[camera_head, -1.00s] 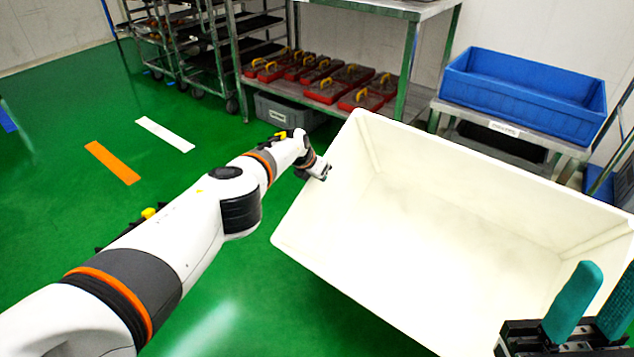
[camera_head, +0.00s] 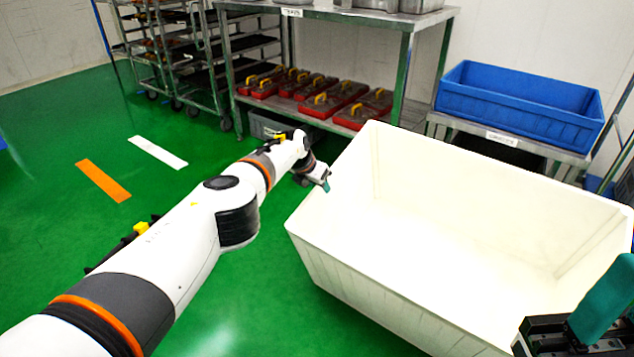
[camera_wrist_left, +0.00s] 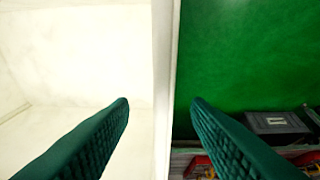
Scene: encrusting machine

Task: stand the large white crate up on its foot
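The large white crate (camera_head: 345,262) fills the right half of the head view. Its opening faces mostly upward and its front outer wall shows. Its underside is out of sight, so I cannot tell whether it rests flat. My left gripper (camera_head: 326,184) is at the crate's left rim. In the left wrist view its green fingers (camera_wrist_left: 160,105) are apart, one on each side of the crate's wall (camera_wrist_left: 164,60), with gaps showing beside the wall. My right gripper (camera_head: 600,305) is at the crate's near right side, partly cut off; only one finger shows clearly.
A blue bin (camera_head: 520,105) stands on a low metal table behind the crate. A metal shelf table (camera_head: 340,22) holds several red boxes with yellow handles (camera_head: 330,98). Wheeled racks (camera_head: 180,50) stand at the back left.

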